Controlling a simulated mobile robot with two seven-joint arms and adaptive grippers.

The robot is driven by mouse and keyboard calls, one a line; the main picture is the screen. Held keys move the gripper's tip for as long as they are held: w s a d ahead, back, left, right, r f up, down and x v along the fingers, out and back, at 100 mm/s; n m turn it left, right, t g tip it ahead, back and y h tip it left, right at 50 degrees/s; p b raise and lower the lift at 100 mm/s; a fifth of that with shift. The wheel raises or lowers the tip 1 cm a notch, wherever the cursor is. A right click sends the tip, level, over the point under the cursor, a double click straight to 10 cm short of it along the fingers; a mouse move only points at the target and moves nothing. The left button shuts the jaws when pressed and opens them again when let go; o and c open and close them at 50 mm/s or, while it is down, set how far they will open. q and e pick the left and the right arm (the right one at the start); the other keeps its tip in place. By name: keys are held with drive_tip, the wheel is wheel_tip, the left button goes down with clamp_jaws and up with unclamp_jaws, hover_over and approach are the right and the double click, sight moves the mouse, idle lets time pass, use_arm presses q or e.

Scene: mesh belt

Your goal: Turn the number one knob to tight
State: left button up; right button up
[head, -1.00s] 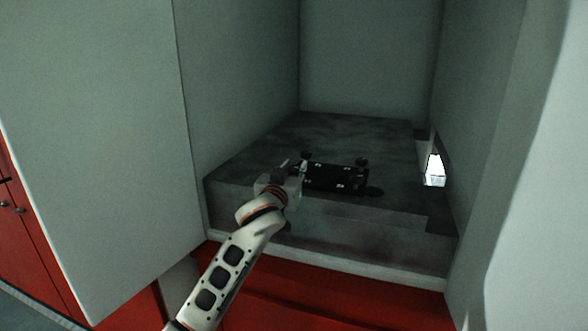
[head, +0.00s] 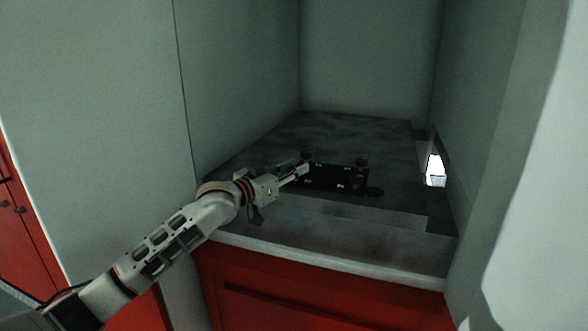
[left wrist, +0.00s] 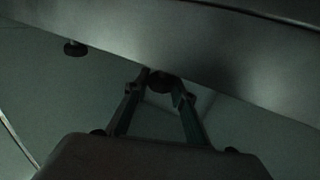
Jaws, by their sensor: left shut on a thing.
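A flat black mesh belt device (head: 340,178) lies on the dark grey slab, with small round knobs at its corners. My left gripper (head: 303,169) reaches in from the left and is at the device's left end. In the left wrist view, its two fingers (left wrist: 163,84) are closed on a dark round knob (left wrist: 160,81). A second dark knob (left wrist: 75,47) shows to the left, apart from the fingers. I cannot read any number on the knobs. My right gripper is not in view.
The dark slab (head: 345,130) sits in a recess with grey walls left, behind and right. A bright light (head: 435,170) is in the right wall. Red cabinet fronts (head: 310,300) are below. The slab behind the device is clear.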

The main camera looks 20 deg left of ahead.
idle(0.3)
use_arm(q)
drive_tip(key=o, duration=1.1)
drive_tip(key=v, duration=1.2)
